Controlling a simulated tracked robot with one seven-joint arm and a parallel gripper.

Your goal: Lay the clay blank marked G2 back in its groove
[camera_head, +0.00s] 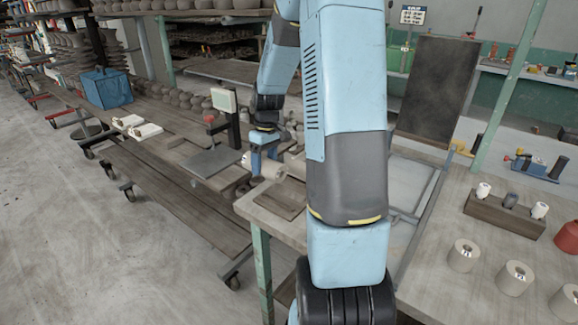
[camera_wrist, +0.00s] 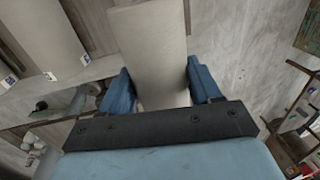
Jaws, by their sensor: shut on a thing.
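My gripper (camera_head: 264,158) is shut on a pale clay blank (camera_head: 271,172), over the near end of the long bench. In the wrist view my gripper (camera_wrist: 160,92) has one blue finger on each side of the blank (camera_wrist: 152,45), which stretches away from the jaws. No G2 mark is readable on it. At the left of the wrist view, pale blanks (camera_wrist: 35,35) lie side by side, with small tags near their ends. The tags are too small to read, and I cannot tell which groove is G2's.
A display on a post (camera_head: 223,100) and a flat dark plate (camera_head: 208,161) stand left of my gripper. A blue box (camera_head: 106,88) stands farther back. On the right table are a wooden block (camera_head: 505,213) with upright plugs and several short pale cylinders (camera_head: 463,256).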

